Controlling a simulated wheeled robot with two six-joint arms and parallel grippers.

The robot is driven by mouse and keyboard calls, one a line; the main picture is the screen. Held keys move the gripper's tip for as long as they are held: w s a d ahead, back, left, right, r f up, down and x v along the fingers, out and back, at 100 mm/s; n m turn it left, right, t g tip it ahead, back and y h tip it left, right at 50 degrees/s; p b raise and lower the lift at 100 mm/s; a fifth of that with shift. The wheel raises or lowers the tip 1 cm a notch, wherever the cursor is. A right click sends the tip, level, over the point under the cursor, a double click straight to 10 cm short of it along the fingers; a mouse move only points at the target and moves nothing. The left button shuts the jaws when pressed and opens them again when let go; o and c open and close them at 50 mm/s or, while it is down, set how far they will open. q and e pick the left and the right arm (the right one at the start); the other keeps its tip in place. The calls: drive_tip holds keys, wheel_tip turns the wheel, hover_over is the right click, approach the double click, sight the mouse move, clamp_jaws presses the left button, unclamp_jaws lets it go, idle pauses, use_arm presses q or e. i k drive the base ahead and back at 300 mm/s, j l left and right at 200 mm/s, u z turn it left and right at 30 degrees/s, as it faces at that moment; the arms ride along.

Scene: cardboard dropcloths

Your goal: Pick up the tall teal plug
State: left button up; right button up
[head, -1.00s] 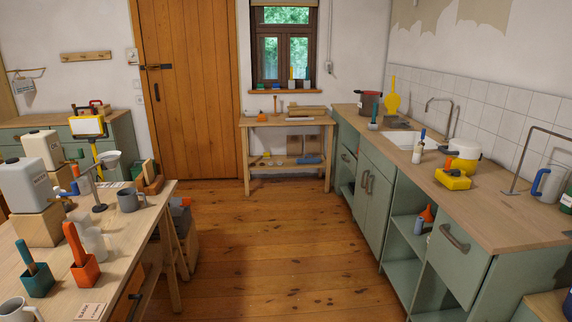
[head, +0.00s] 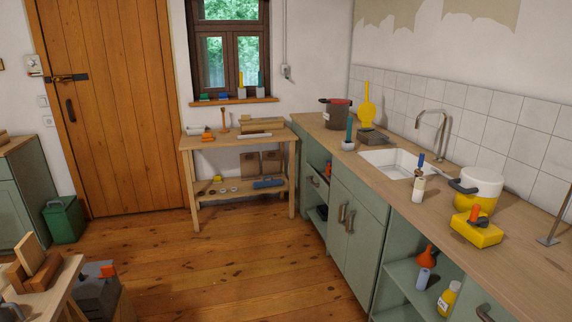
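A tall, narrow teal piece (head: 349,129) stands upright on the counter near the sink, in or on a small pale round base (head: 348,145). Another teal upright piece (head: 261,79) stands at the right end of the windowsill; it is small and far, so its shape is hard to tell. I cannot tell which of them is the plug. Neither of my grippers is in view.
A dark pot (head: 336,114), a grey box (head: 372,137) and a white sink (head: 395,164) are close to the counter piece. A yellow pot (head: 481,190) stands nearer on the counter (head: 428,232). A wooden bench (head: 241,143) is under the window. The wooden floor (head: 220,262) ahead is clear.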

sight(349, 119)
drive_tip(key=i+z, duration=0.35)
drive_tip(key=i, duration=0.4)
drive_tip(key=i+j+z, duration=0.15)
drive_tip(key=i+z, duration=0.15)
drive_tip(key=i, duration=0.45)
